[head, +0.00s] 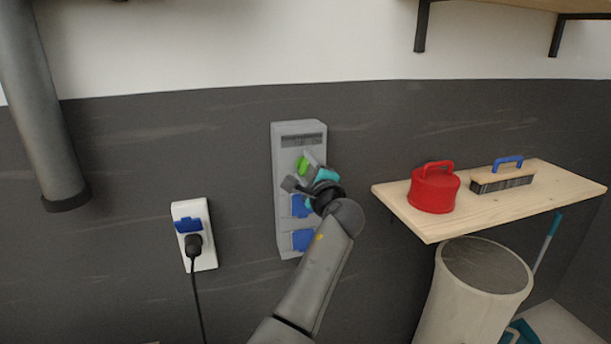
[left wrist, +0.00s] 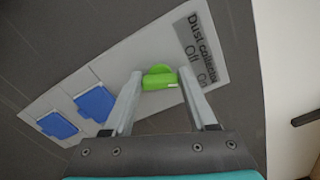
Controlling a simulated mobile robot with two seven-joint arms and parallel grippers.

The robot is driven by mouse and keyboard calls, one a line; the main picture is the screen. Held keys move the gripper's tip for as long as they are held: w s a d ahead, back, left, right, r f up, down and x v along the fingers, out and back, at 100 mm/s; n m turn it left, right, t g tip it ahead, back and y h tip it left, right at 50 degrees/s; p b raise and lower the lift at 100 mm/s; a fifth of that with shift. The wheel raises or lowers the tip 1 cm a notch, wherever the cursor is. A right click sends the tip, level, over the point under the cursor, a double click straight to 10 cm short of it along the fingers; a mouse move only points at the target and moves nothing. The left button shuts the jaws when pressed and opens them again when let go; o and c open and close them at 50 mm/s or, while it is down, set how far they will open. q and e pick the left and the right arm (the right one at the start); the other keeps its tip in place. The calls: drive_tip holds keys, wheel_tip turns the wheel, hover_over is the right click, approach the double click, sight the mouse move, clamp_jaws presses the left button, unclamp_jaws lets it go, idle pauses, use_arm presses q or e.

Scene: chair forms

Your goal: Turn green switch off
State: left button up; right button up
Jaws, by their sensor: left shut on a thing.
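The green switch (head: 302,163) is on the upper part of a grey wall box (head: 285,215), below a dark label. The switch also shows in the left wrist view (left wrist: 160,82), where the label (left wrist: 201,49) reads "Dust collector", "Off" and "On". My left gripper (head: 303,172) is at the box, its fingers on either side of the switch. In the left wrist view the fingers (left wrist: 161,78) are shut on the switch's green handle. I cannot tell clearly which word the handle points to. My right gripper is not in view.
Two blue socket covers (head: 303,240) are lower on the box. A white outlet (head: 205,257) with a black plug (head: 194,245) is to the left. A wooden shelf (head: 540,200) at right holds a red canister (head: 434,190) and a brush (head: 502,180), above a bin (head: 462,310).

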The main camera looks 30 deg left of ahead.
use_arm(q)
drive_tip(key=shift+f+n+b, duration=0.2)
drive_tip(key=shift+n+b, duration=1.2)
drive_tip(key=shift+n, duration=0.9)
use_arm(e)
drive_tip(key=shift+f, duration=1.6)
use_arm(q)
drive_tip(key=o, duration=1.4)
drive_tip(key=shift+r, duration=0.1)
drive_tip(key=shift+c, duration=0.2)
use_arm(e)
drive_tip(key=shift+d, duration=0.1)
